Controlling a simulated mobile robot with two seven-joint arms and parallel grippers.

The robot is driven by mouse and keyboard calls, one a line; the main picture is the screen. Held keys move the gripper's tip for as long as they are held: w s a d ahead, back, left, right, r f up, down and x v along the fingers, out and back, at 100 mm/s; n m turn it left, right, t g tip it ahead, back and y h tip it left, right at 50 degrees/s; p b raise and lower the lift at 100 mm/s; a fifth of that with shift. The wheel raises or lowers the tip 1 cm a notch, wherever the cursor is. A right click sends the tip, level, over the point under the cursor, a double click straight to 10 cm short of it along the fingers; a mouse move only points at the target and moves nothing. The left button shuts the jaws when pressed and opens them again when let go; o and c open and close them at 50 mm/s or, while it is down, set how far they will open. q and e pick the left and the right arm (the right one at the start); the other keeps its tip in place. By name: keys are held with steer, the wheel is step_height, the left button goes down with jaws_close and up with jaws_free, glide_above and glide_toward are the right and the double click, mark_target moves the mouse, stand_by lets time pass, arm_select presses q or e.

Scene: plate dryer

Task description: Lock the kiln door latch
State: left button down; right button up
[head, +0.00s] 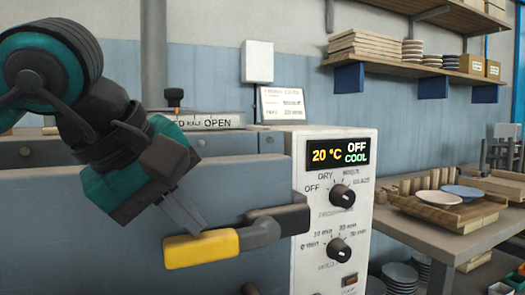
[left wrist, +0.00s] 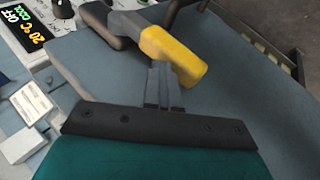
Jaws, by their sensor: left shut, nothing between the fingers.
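The kiln door latch is a dark grey lever (head: 262,233) with a yellow grip (head: 202,249). It lies near level across the blue-grey door front, its grip end pointing left and slightly down. My left gripper (head: 198,225) comes from the upper left, fingers shut and empty. In the left wrist view the shut fingers (left wrist: 165,82) point at the yellow grip (left wrist: 176,55). I cannot tell whether they touch it. My right gripper is not in view.
The white control panel (head: 332,200) with knobs and a display reading 20 °C OFF COOL stands right of the latch. A strip reading OPEN (head: 224,121) lies above the door. A workbench (head: 440,240) with plates and boards is at right. Space below the grip looks clear.

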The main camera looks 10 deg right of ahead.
arm_select(q)
steer(key=shift+s+a+f, duration=0.1)
steer(key=shift+f, duration=0.25)
steer(key=p+v, duration=0.3)
steer(key=v, duration=1)
steer(key=shift+r, duration=0.3)
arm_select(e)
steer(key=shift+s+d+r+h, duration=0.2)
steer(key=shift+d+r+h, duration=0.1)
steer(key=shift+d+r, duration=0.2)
